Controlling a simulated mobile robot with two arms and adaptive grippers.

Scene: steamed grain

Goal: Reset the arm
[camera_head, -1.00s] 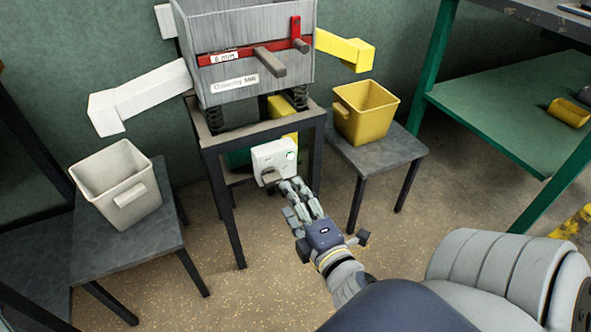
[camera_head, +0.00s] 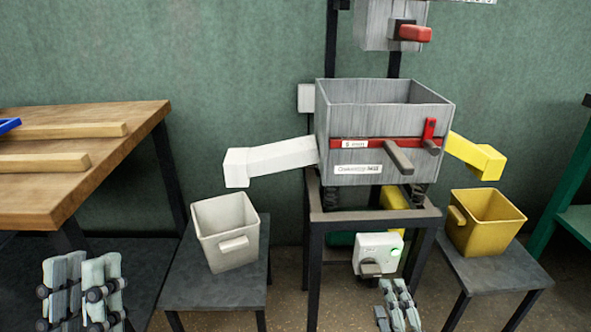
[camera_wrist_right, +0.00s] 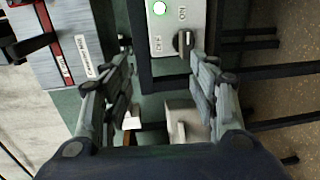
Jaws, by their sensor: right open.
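My left gripper (camera_head: 82,292) shows at the lower left of the head view, its two fingers apart with nothing visible between them. My right gripper (camera_head: 398,305) shows at the bottom of the head view, below the white switch box (camera_head: 378,252) with its green light and dark knob. In the right wrist view, my right gripper (camera_wrist_right: 160,95) is open and empty, its fingers either side of the view. The switch box (camera_wrist_right: 168,20) lies beyond the fingertips there, its knob between ON and OFF markings. The right fingers look apart from the knob.
A grey sifting machine (camera_head: 345,190) stands on a dark frame above the switch box, with white (camera_head: 275,158) and yellow (camera_head: 476,155) spouts. A white bin (camera_head: 215,220) and a yellow bin (camera_head: 485,235) stand on side stools. A wooden table (camera_head: 80,185) is at left.

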